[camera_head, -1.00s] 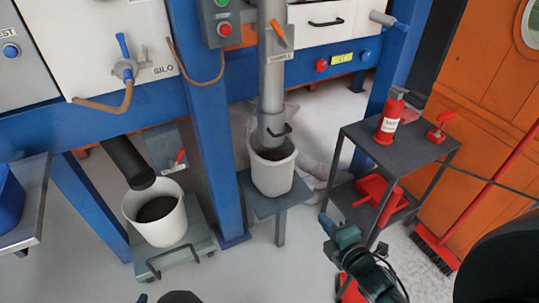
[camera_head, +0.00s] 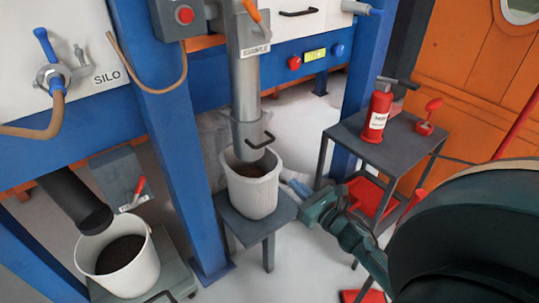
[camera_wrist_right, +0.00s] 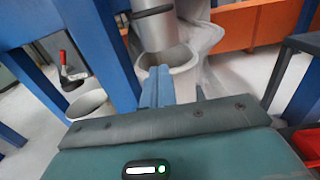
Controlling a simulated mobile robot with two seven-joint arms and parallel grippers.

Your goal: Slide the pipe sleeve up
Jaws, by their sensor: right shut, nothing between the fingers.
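The pipe sleeve (camera_head: 248,133) is a grey cylinder around the lower end of the vertical sample pipe (camera_head: 245,75). It has a dark loop handle (camera_head: 262,140), and its lower end sits inside the mouth of a white bucket (camera_head: 252,195). My right gripper (camera_head: 294,187) is shut and empty, to the right of the bucket and lower than the handle. In the right wrist view the sleeve (camera_wrist_right: 163,32) and its handle (camera_wrist_right: 154,11) are beyond the fingers (camera_wrist_right: 172,88), apart from them. My left gripper is out of view.
The bucket stands on a small grey stand (camera_head: 262,221). A blue post (camera_head: 180,160) is to its left. Another white bucket (camera_head: 128,275) is under the dark silo spout (camera_head: 78,200). A grey cart (camera_head: 385,152) with a red extinguisher (camera_head: 378,112) stands at right.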

